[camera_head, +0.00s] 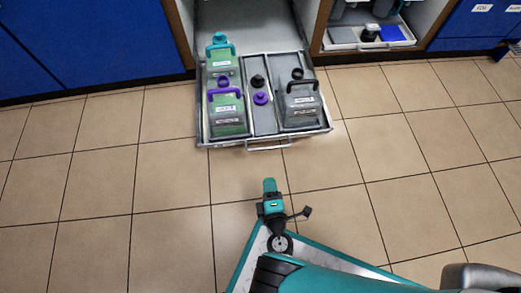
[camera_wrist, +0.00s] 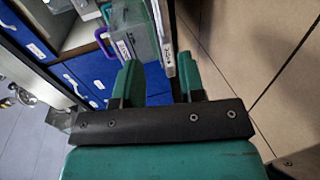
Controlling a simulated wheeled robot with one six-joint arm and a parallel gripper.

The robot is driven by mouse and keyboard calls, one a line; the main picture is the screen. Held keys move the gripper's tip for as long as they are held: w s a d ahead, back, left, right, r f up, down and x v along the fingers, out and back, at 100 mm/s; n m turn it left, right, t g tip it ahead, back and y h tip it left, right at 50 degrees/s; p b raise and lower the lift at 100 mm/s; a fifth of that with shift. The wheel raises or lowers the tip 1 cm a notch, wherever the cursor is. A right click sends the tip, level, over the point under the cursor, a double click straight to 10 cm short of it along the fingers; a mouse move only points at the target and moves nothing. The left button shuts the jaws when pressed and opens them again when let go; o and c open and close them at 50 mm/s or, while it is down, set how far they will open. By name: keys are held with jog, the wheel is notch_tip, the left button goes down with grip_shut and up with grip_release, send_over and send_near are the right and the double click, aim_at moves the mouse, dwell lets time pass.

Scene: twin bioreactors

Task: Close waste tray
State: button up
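The waste tray (camera_head: 265,122) is a grey drawer-like tray pulled out of the open cabinet, low over the floor. Its front handle (camera_head: 268,148) faces me. In it stand a bottle with a teal handle (camera_head: 221,62), a bottle with a purple handle (camera_head: 228,112), and a clear bottle with a black handle (camera_head: 299,108). My gripper (camera_head: 270,184) is in front of the handle, apart from it in the head view. In the wrist view its two fingers (camera_wrist: 158,82) are apart with nothing held between them. The tray's front edge (camera_wrist: 163,35) shows beyond them.
The open cabinet (camera_head: 240,25) is behind the tray. To its right, another bay holds a tray (camera_head: 345,46) with small items. Blue cabinet doors (camera_head: 85,45) are on the left. The tiled floor (camera_head: 110,170) around the tray is clear.

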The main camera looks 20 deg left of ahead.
aim_at(263, 148)
jog(key=shift+b+x, duration=4.8)
jog(key=shift+x, duration=2.95)
jog(key=shift+d+r, duration=0.1)
grip_shut()
